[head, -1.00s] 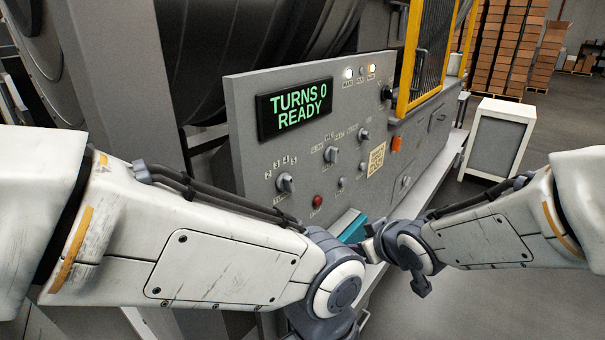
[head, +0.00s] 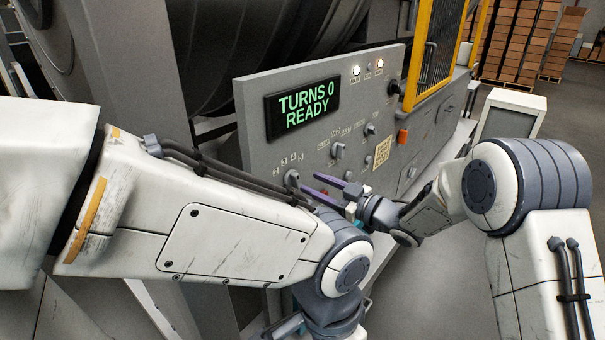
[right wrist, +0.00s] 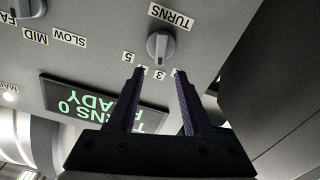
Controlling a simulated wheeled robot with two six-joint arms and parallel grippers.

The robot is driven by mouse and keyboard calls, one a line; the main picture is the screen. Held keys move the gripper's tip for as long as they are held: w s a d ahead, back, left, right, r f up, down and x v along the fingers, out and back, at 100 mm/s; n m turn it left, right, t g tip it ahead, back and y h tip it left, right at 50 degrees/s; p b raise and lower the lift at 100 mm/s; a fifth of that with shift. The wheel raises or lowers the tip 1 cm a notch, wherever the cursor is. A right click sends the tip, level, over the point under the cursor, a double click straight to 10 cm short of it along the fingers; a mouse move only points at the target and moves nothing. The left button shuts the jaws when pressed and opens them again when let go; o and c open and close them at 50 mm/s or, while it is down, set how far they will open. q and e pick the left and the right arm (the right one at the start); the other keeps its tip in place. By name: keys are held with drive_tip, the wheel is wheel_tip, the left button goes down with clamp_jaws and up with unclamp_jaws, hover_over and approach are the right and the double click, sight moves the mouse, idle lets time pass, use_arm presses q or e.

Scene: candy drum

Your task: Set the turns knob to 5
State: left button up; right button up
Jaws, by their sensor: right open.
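The grey turns knob (head: 292,180) is at the lower left of the panel, partly behind my left arm. The right wrist view shows the knob (right wrist: 160,45) with its "TURNS" label; the digits 5 and 3 are readable beside it. I cannot tell which number it points to. My right gripper (head: 309,182) has purple fingers and is open and empty. In the right wrist view its fingertips (right wrist: 160,71) are just short of the knob, one to each side, apart from it. My left gripper is mostly hidden at the bottom of the head view.
The display (head: 303,108) reads "TURNS 0 READY". Another knob (head: 337,150), marked slow, mid and fast, sits nearby on the panel. My left forearm crosses before the panel.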

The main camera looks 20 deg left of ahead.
sight(298, 176)
drive_tip(key=p+x, duration=0.1)
drive_tip(key=x, duration=0.4)
clamp_jaws()
